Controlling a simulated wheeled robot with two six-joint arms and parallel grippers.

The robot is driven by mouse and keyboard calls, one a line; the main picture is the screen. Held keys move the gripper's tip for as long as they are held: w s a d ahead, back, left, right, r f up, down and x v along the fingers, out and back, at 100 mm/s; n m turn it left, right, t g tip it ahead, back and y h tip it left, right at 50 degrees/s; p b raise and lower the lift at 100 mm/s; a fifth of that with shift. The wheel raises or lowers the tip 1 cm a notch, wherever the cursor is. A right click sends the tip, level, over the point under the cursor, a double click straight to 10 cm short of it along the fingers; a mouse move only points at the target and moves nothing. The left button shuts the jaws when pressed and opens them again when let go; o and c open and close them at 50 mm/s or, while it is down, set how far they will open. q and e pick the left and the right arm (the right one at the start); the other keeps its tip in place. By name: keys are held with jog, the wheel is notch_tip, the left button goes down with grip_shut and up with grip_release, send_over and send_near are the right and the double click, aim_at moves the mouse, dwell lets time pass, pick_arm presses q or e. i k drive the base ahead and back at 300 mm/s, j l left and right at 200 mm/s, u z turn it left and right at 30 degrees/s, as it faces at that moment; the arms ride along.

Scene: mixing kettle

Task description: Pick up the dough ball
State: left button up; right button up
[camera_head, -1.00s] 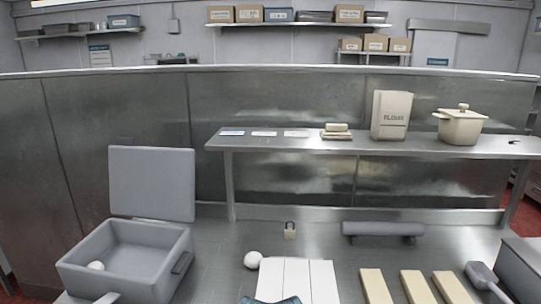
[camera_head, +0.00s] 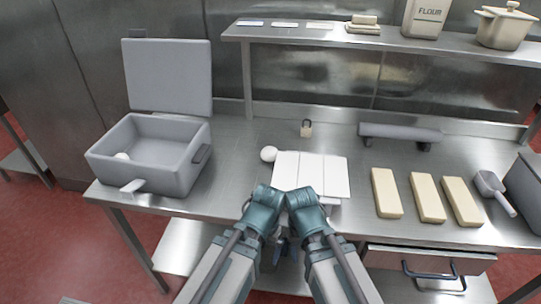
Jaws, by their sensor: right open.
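A white dough ball (camera_head: 269,154) rests on the steel table, just left of the back left corner of white panels. A similar white ball (camera_head: 122,156) lies inside the open grey box at the left; I cannot tell whether it is dough too. My two arms come in from the bottom middle, with their teal wrists side by side at the table's front edge. My right gripper (camera_head: 291,247) is mostly hidden between the arms, low and in front of the table. It is open and apart from both balls. My left gripper's jaws are hidden behind its arm.
The grey box (camera_head: 178,181) has its lid raised. White panels (camera_head: 311,174) lie in front of my wrists. A small padlock (camera_head: 306,129), a grey roller (camera_head: 400,133), cream bars (camera_head: 386,193) and a grey scoop (camera_head: 494,192) are on the table. A raised shelf (camera_head: 300,33) runs behind.

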aim_at(269, 154)
jog(key=k+j+z, duration=0.2)
jog(key=z, duration=0.2)
jog(key=k+j+z, duration=0.2)
jog(key=z, duration=0.2)
jog(key=k+z, duration=0.25)
jog(key=z, duration=0.15)
